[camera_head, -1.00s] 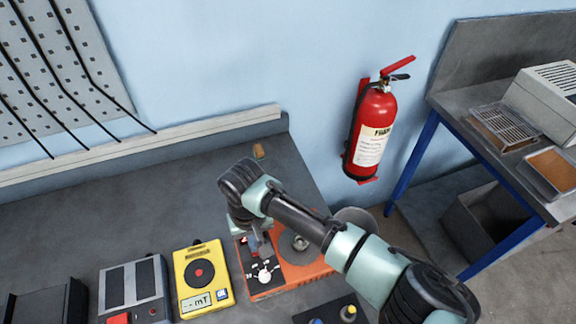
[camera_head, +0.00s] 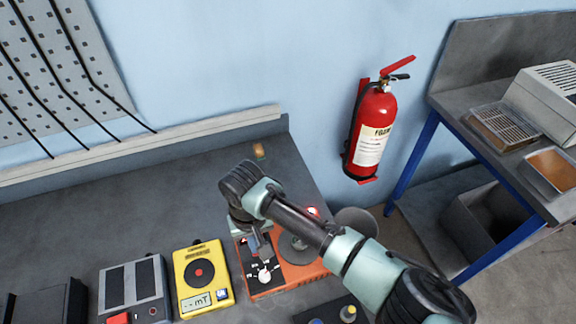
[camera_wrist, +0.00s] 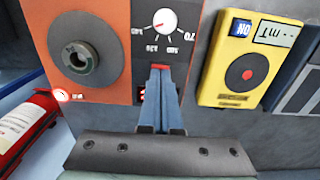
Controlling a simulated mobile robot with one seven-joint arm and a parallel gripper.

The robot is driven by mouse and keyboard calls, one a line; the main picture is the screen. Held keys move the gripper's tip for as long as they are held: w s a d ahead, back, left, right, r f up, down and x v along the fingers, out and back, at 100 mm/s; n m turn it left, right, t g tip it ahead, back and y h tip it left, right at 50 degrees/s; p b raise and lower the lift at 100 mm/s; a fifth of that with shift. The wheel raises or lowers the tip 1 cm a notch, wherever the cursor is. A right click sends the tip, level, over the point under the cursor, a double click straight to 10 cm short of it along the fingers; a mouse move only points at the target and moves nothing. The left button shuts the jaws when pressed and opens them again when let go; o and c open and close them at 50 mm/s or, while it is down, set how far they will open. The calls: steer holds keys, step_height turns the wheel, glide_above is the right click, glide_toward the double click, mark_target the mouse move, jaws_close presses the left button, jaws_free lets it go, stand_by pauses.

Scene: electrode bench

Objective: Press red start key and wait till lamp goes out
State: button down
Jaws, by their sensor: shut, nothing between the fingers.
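The orange machine (camera_head: 297,277) stands at the bench's right end; it also shows in the wrist view (camera_wrist: 98,25). Its dark panel carries a white dial (camera_wrist: 165,20). The red start key (camera_wrist: 160,67) shows as a small red strip right at my fingertips, mostly hidden by them. My gripper (camera_wrist: 161,76) is shut and empty, pointing down at the panel; its tips seem to touch the key. The lamp (camera_wrist: 61,95) at the machine's corner glows red; its glow also shows in the head view (camera_head: 312,211) beside my arm.
A yellow meter (camera_head: 203,279) stands just left of the machine, with a grey box (camera_head: 134,288) beyond it. A red extinguisher (camera_head: 372,132) hangs on the wall. The bench behind is mostly clear.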

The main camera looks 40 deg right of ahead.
steer(key=shift+r+p, duration=2.65)
steer(key=shift+r, duration=0.2)
steer(key=shift+f, duration=0.1)
